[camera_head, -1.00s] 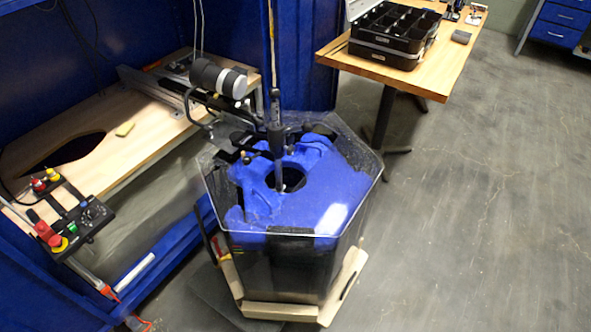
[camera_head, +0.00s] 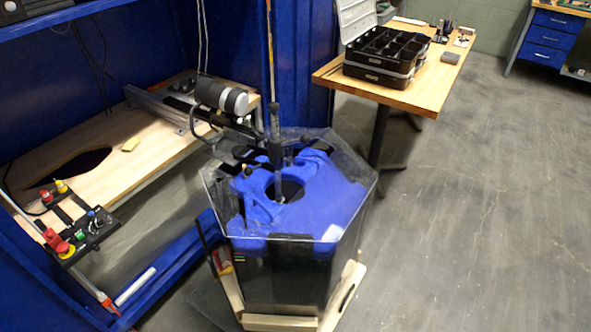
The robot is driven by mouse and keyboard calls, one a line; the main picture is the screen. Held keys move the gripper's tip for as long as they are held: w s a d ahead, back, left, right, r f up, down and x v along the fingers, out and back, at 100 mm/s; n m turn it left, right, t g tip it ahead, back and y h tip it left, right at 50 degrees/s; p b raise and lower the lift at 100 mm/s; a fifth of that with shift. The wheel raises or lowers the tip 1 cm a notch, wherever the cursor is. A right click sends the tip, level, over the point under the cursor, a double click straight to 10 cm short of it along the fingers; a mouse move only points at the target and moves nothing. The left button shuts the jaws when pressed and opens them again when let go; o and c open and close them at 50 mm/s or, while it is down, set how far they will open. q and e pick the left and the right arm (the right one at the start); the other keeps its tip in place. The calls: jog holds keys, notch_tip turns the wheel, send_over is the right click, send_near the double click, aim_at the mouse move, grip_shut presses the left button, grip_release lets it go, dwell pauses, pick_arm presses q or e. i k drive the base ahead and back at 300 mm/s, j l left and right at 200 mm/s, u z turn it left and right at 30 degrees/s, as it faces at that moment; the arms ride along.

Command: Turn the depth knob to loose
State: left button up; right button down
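A clear six-sided tank (camera_head: 285,278) stands on the floor in the middle of the head view, with a blue shaped body (camera_head: 325,190) under its clear top. An upright dark rod with a thicker collar (camera_head: 275,152) reaches down to the round hole in the blue body. A black and silver cylinder (camera_head: 220,96) lies on its side behind the tank. Neither of my grippers is in view.
A wooden bench (camera_head: 150,150) in a blue frame stands at the left, with a small yellow block (camera_head: 131,144) on it. A wooden table (camera_head: 425,98) with an open black organizer case (camera_head: 392,50) stands behind right. The grey floor at the right is clear.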

aim_at(289, 161)
jog(key=k+j+u, duration=0.1)
jog(key=k, duration=1.1)
jog(key=u, duration=3.1)
jog(key=k+l, duration=0.3)
jog(key=l, duration=0.3)
jog(key=k+l, duration=0.25)
jog(key=l, duration=0.4)
jog(key=k+l, duration=0.3)
jog(key=l, duration=0.3)
jog(key=k+l, duration=0.3)
jog(key=l, duration=0.3)
jog(key=k+l, duration=0.25)
jog(key=l, duration=0.4)
jog(key=k+l, duration=0.3)
jog(key=l, duration=0.3)
jog(key=k+l, duration=0.25)
jog(key=l, duration=0.35)
jog(key=k+l, duration=0.3)
jog(key=l, duration=0.35)
